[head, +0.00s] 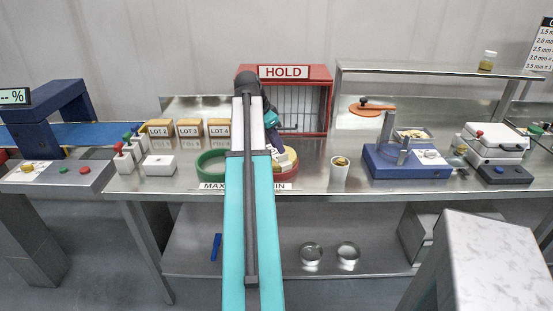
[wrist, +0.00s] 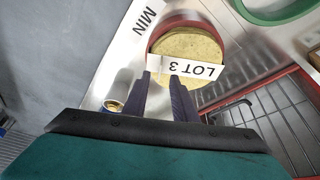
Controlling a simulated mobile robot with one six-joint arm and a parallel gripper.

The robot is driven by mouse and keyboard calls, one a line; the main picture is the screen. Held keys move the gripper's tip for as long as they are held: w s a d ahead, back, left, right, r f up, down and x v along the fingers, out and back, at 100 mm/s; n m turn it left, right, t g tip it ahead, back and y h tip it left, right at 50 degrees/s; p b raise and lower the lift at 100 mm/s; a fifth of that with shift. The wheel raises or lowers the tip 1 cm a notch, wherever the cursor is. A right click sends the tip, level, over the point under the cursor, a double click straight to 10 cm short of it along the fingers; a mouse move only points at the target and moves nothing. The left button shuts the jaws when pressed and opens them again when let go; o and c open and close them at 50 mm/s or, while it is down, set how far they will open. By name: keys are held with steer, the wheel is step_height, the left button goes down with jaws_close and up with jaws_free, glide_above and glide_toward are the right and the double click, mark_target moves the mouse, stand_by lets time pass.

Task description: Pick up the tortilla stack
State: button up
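The tortilla stack (wrist: 190,45) is a round yellow-tan pile with a white LOT 3 label (wrist: 195,70) across its near side. It lies within the red ring (wrist: 155,36) by the MIN marking. In the head view the red ring (head: 290,174) is partly behind my arm, and the stack is mostly hidden. My gripper (wrist: 161,76) has its two dark fingers apart, with bare steel showing between them. The fingertips are at the label's lower left edge, overlapping it in view; I cannot tell whether they touch it.
A green ring (head: 211,162) lies left of my arm. The red HOLD cabinet (head: 328,100) with a wire rack stands behind. A small cup (head: 339,170) and a blue device (head: 400,165) are to the right. Several tan labelled blocks (head: 190,128) stand at the left back.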

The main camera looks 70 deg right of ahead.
mark_target(276, 154)
steer(key=shift+p+x, duration=0.65)
steer(key=shift+x, duration=1.9)
steer(key=shift+s, duration=0.1)
steer(key=shift+c, duration=0.4)
jaws_close()
